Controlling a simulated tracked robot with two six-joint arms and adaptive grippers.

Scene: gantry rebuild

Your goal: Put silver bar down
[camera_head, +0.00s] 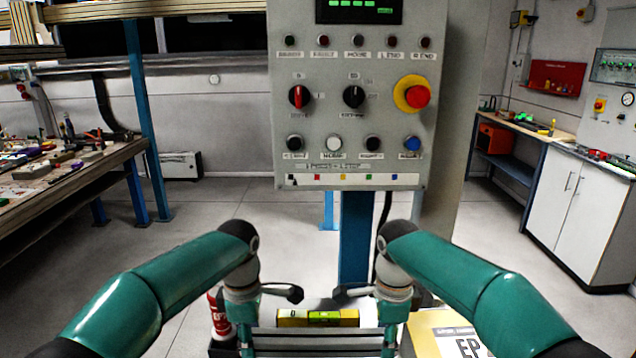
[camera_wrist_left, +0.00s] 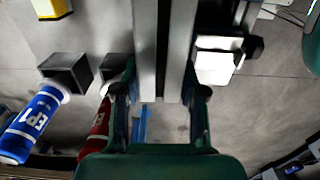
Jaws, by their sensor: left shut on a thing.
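The silver bar (camera_head: 318,338) lies level across the bottom of the head view, between my two grippers. My left gripper (camera_head: 247,340) is at its left end and shut on it. In the left wrist view the bar (camera_wrist_left: 147,45) runs up the picture from between the fingers of my left gripper (camera_wrist_left: 160,97). My right gripper (camera_head: 388,340) is at the bar's right end. Its fingertips are cut off by the frame edge, so its grip is unclear. What lies directly under the bar is hidden.
A yellow spirit level (camera_head: 292,317) lies just behind the bar. A red bottle (camera_head: 217,325) stands left, and a yellow-edged box marked EP (camera_head: 425,335) is right. A grey control panel (camera_head: 350,120) rises ahead. A blue bottle (camera_wrist_left: 33,122) shows in the wrist view.

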